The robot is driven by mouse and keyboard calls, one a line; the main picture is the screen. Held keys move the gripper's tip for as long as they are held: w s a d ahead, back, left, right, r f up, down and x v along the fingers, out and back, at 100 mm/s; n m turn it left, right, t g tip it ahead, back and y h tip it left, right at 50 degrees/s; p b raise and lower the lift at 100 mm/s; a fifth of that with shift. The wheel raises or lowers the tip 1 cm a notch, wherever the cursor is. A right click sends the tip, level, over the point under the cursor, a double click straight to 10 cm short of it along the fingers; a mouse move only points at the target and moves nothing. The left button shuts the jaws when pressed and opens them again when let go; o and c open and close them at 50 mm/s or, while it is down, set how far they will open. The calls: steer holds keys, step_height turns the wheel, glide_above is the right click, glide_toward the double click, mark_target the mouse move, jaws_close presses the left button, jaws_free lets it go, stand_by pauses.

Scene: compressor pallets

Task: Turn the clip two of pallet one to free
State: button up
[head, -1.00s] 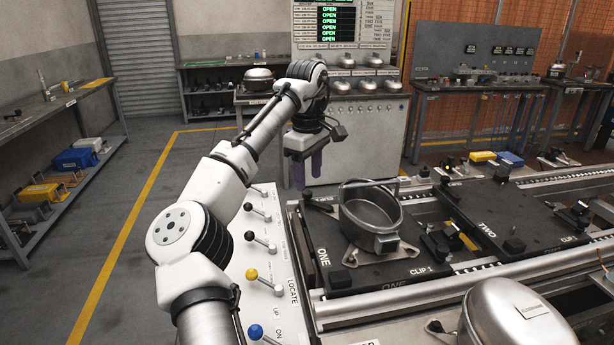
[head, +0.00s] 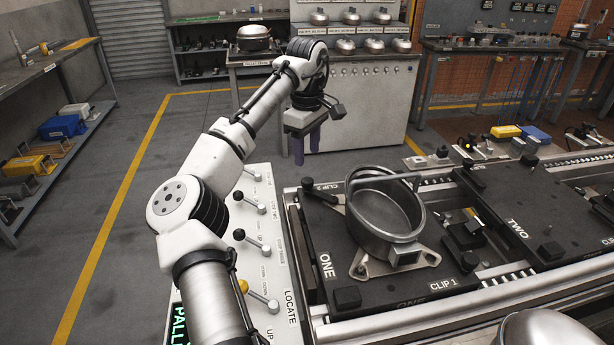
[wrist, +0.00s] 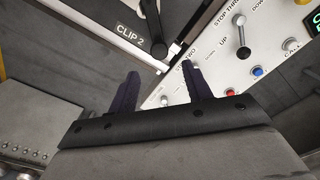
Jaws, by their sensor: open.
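Pallet one (head: 326,268) is a black plate with a metal pot-shaped housing (head: 385,213) on it. Clip two (head: 308,184), a small black clip, sits at the pallet's far left corner beside its "CLIP 2" label. In the wrist view clip two (wrist: 152,28) shows as a dark lever with a round end, just right of the label. My gripper (head: 307,145) is open and empty, pointing down, beyond that corner in the head view. In the wrist view my gripper (wrist: 160,85) has its fingers apart, with the clip ahead of them and not between them.
A white control panel (head: 262,235) with several levers runs along the pallet's left side. Pallet two (head: 540,215) lies to the right on the metal conveyor (head: 440,315). A grey cabinet (head: 372,105) stands behind my gripper. Open floor lies left of my arm.

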mark_target(307, 180)
step_height(307, 180, down, 8)
steer(key=shift+f+p, duration=0.15)
steer(key=shift+p, duration=0.25)
jaws_close()
